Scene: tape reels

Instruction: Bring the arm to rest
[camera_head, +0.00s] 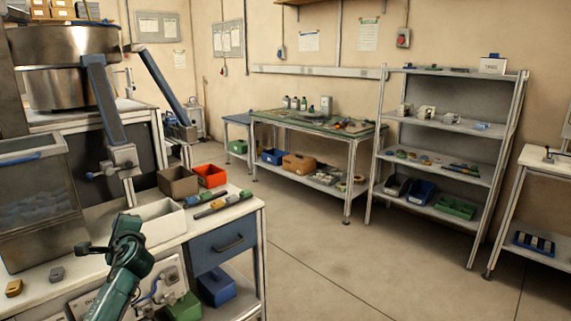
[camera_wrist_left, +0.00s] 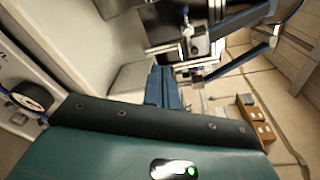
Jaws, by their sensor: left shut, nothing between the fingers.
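My left arm, dark green, rises from the bottom left of the head view in front of the white workbench (camera_head: 150,232). In the left wrist view my green arm housing and a dark strip fill the lower part, and I cannot make out the fingertips. My right arm and gripper are not in view.
A green-topped table (camera_head: 300,120) and a shelf rack (camera_head: 440,123) stand behind. The floor (camera_head: 340,262) at right is clear.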

